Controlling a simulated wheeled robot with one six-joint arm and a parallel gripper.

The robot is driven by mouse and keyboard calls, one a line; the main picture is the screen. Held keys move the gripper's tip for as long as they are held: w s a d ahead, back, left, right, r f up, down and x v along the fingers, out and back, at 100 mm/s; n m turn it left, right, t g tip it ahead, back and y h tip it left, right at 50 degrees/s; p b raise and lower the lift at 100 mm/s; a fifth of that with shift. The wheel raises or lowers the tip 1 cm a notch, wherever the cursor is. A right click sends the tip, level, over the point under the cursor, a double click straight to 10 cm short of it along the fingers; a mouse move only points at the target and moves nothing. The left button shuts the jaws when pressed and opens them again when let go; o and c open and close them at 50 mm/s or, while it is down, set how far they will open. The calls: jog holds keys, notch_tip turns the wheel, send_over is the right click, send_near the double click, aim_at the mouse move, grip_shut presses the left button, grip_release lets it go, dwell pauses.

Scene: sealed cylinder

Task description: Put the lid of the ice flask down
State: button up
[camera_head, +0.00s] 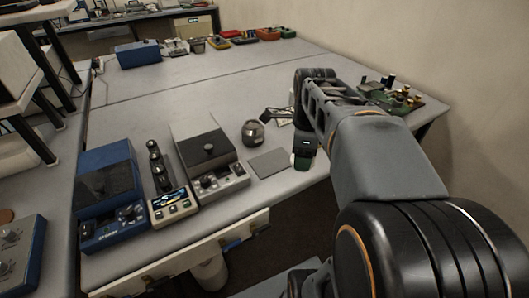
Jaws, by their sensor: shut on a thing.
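My gripper (302,152) hangs at the end of my arm, near the front edge of the table, just right of a flat grey pad (269,163). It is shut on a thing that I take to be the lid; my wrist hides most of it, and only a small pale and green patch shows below. A small round metallic pot with a dark top (253,133), possibly the ice flask, stands upright behind the pad, left of my gripper and apart from it.
A grey device with a dark lid (208,155), a small control unit with knobs (167,190) and a blue device (108,195) line the front left. A green circuit board (402,98) lies at the right. The middle of the table is clear. A blue box (138,54) stands behind.

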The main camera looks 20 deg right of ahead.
jog(key=w+a+f, duration=0.1)
jog(key=w+f, duration=0.2)
jog(key=w, duration=0.6)
send_over(272, 161)
jog(key=s, duration=0.1)
jog(key=shift+m, duration=0.3)
notch_tip(272, 161, down, 5)
jog(key=shift+s+f+p, duration=0.1)
jog(key=shift+s+p, duration=0.05)
jog(key=shift+p, duration=0.25)
jog(key=shift+w+f, duration=0.5)
jog(key=shift+f, duration=1.65)
jog(key=shift+f, duration=0.1)
jog(key=o, duration=0.9)
